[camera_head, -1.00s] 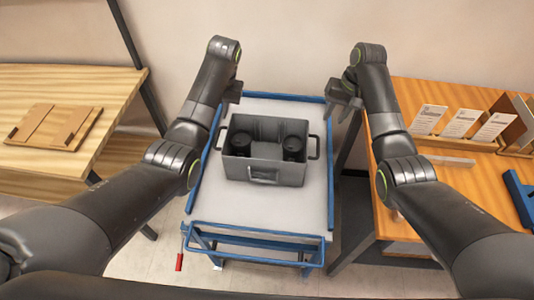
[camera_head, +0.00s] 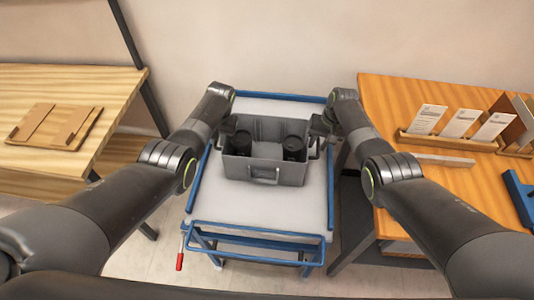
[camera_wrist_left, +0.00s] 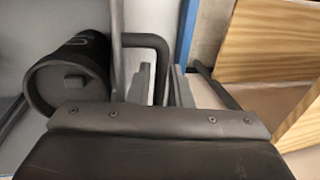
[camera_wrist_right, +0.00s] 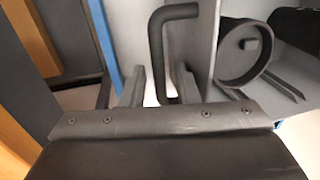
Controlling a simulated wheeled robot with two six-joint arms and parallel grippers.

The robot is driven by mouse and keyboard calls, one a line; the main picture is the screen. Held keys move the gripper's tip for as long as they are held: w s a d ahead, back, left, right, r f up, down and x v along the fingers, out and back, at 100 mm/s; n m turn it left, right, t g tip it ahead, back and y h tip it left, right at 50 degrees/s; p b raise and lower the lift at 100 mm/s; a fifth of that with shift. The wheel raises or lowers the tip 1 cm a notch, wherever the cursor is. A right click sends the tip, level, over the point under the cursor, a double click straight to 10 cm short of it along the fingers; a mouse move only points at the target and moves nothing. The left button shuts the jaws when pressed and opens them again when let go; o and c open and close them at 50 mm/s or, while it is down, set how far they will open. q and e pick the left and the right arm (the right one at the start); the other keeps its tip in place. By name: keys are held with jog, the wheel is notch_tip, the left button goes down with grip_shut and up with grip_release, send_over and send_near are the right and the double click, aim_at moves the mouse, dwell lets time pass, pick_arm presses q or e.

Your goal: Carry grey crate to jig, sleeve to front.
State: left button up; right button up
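The grey crate (camera_head: 240,170) stands upright on the white top of a blue-framed cart, with two black cylindrical items (camera_head: 293,146) inside. A small framed holder, likely the sleeve (camera_head: 264,174), is on its near face. My left gripper (camera_wrist_left: 160,85) is open, with the crate's left handle (camera_wrist_left: 146,41) between its fingers. My right gripper (camera_wrist_right: 158,85) is open, with the right handle (camera_wrist_right: 156,45) between its fingers. Neither gripper is visibly clamped. A flat wooden board with raised strips, likely the jig (camera_head: 55,125), lies on the left table.
The cart (camera_head: 255,222) has blue rails along its sides and a near handlebar. The left wooden table (camera_head: 60,80) has free room around the board. The right table (camera_head: 400,100) holds a card rack (camera_head: 450,141), a pale bar and a blue part (camera_head: 522,200).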

pick_arm(q)
jog(key=shift+f, duration=0.15)
pick_arm(e)
jog(key=shift+f, duration=0.15)
pick_arm(q)
jog(key=shift+c, duration=0.4)
pick_arm(e)
jog(key=shift+c, duration=0.2)
pick_arm(q)
jog(key=shift+c, duration=1.2)
pick_arm(e)
jog(key=shift+c, duration=1.4)
pick_arm(q)
grip_shut()
pick_arm(e)
grip_shut()
